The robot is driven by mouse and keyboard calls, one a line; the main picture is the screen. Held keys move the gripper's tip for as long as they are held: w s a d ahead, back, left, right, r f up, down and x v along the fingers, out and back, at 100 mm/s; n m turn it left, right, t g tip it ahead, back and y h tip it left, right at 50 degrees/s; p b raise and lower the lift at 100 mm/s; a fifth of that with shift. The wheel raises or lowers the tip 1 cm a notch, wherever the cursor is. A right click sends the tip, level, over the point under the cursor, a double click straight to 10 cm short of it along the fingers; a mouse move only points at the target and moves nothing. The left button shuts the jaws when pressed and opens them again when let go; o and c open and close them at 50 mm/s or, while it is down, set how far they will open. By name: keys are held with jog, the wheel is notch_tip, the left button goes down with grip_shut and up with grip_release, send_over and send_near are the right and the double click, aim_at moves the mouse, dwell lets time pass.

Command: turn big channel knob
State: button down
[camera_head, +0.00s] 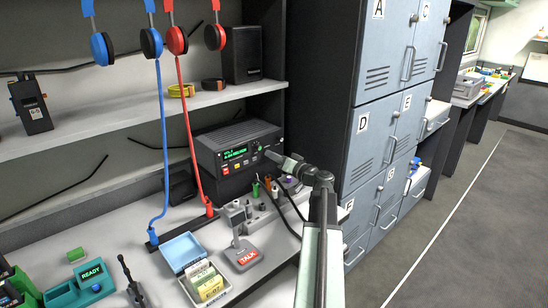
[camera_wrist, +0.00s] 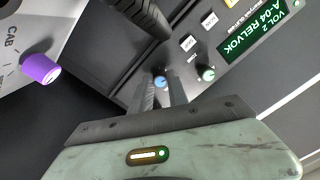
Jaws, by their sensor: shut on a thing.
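The radio (camera_head: 236,158) is a dark box with a lit green display (camera_head: 233,153), under the shelf. In the wrist view its display (camera_wrist: 253,33) reads VOL 2, A-04 RELVOK. My gripper (camera_head: 268,154) reaches the right side of the radio's front. In the wrist view my gripper (camera_wrist: 160,80) has its two fingers closed around a knob with a blue face (camera_wrist: 160,82). A grey-green knob (camera_wrist: 207,74) stands beside it, outside the fingers. No label on the held knob is readable, so I cannot confirm it as the big channel knob.
A purple knob (camera_wrist: 41,69) by a CAB dial is to the left in the wrist view. A black ribbed part (camera_wrist: 145,14) is close above the fingers. Red and blue headset cables hang left of the radio. A TALK pedestal (camera_head: 243,256) stands on the desk. Lockers (camera_head: 375,125) are at right.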

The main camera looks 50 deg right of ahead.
jog(key=shift+f, duration=0.1)
jog(key=c, duration=1.3)
grip_release()
jog(key=shift+s, duration=0.1)
jog(key=s, duration=0.7)
jog(key=shift+s+a, duration=0.2)
jog(key=shift+s, duration=0.15)
